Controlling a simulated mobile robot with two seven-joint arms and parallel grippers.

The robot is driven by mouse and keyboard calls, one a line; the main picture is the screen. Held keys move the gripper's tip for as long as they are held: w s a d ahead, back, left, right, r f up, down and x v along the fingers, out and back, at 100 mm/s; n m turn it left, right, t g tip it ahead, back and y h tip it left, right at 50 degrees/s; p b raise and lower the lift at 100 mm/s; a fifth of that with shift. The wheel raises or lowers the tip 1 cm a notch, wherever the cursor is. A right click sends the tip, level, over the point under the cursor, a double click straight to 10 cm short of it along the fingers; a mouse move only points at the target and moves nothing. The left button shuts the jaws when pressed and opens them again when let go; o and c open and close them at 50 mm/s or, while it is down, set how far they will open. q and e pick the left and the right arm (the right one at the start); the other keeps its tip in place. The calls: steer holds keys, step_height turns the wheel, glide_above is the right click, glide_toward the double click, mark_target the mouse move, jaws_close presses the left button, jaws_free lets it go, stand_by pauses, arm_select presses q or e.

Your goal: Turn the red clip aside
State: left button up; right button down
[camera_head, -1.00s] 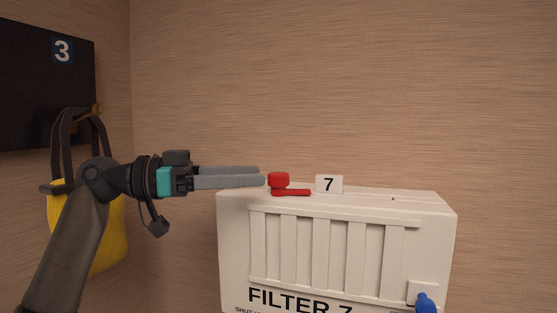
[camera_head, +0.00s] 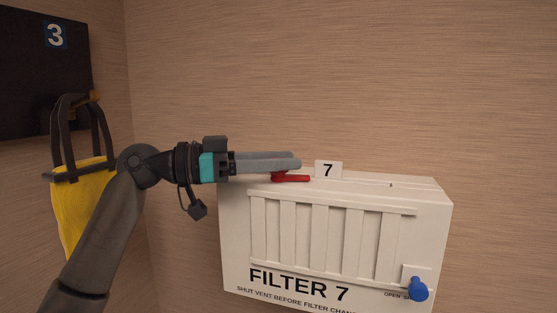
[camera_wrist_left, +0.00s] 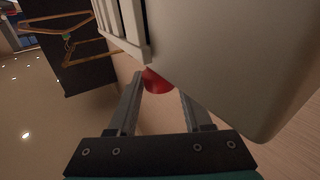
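The red clip (camera_head: 292,178) sits on the top of the white filter box (camera_head: 235,225), near its left end. Its flat red arm points right, towards the number 7 tag. Its round red knob is mostly hidden by the fingers of my left gripper (camera_head: 297,163) in the head view. In the left wrist view the red knob (camera_wrist_left: 156,80) shows between the tips of my left gripper (camera_wrist_left: 160,92). The fingers stand apart on either side of it, and I cannot tell whether they touch it. My right gripper is not in view.
A small tag with a 7 (camera_head: 328,170) stands on the box just right of the clip. A blue knob (camera_head: 419,289) is at the box's lower right. A yellow bag (camera_head: 80,205) hangs from a black panel (camera_head: 35,85) at left. The wall behind is bare.

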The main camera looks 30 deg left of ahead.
arm_select(q)
jaws_close()
steer(key=shift+g+h, duration=0.3)
steer(key=shift+m+g+h, duration=0.5)
steer(key=shift+m+g, duration=0.1)
steer(key=shift+m, duration=0.2)
steer(key=shift+m+g+h, duration=0.5)
steer(key=shift+m+g, duration=0.2)
steer(key=shift+g, duration=0.3)
steer(key=shift+o, duration=2.1)
jaws_free()
